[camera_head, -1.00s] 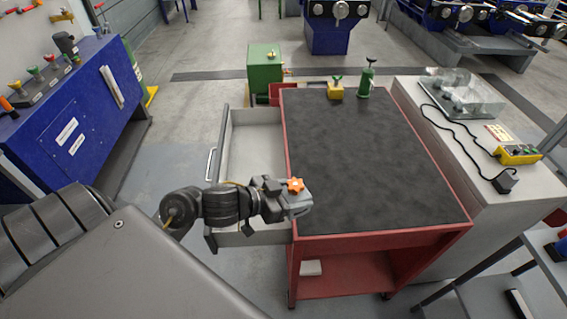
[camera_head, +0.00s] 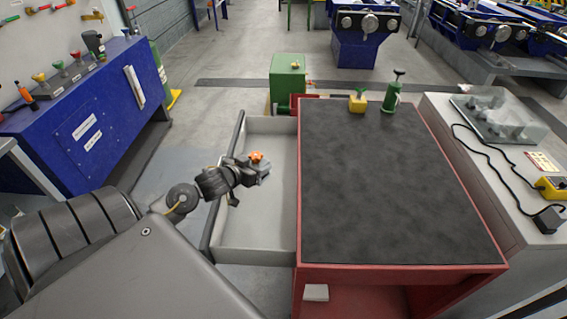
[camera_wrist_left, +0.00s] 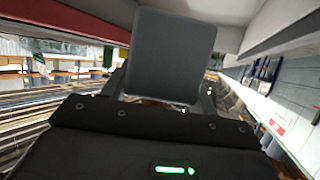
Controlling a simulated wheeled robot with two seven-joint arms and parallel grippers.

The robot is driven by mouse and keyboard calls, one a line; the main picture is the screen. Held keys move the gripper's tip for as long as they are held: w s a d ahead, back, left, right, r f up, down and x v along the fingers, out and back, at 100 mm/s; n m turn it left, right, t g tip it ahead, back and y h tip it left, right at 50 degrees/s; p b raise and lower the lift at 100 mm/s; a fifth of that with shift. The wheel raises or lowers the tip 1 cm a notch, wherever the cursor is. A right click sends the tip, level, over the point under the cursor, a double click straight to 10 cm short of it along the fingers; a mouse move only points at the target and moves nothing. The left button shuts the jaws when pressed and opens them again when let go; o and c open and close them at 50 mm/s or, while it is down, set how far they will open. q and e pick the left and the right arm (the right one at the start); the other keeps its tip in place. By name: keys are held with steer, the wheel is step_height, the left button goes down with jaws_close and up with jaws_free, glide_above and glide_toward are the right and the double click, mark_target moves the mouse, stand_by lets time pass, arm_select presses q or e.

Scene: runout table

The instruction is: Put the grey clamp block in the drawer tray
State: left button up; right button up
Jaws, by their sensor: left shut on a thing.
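The grey clamp block (camera_head: 262,168), with an orange star knob on top, is in my left gripper (camera_head: 252,173). In the left wrist view the grey block (camera_wrist_left: 172,55) shows as a plain grey face between the fingers. The left gripper is shut on it and appears above the drawer tray (camera_head: 262,222), apart from its floor. The tray is a pale open drawer pulled out from the left side of the red cart. The part of its floor that shows is empty. My arm and the block hide some of it. My right gripper is not in view.
The cart's dark top (camera_head: 385,190) is mostly clear. A yellow block (camera_head: 357,104) and a green clamp (camera_head: 391,96) stand at its far edge. A green box (camera_head: 288,83) stands behind the drawer. A grey bench (camera_head: 470,150) with a cable and yellow pendant is at right.

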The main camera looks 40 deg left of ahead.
arm_select(q)
steer(key=a+f+n+y, duration=0.1)
steer(key=a+y, duration=0.1)
steer(key=a, duration=0.4)
glide_above(283, 191)
steer(key=shift+n, duration=0.3)
steer(key=shift+a+f, duration=0.1)
steer(key=shift+f, duration=4.65)
step_height(283, 191, down, 3)
steer(key=shift+w, duration=0.1)
steer(key=shift+f, duration=0.15)
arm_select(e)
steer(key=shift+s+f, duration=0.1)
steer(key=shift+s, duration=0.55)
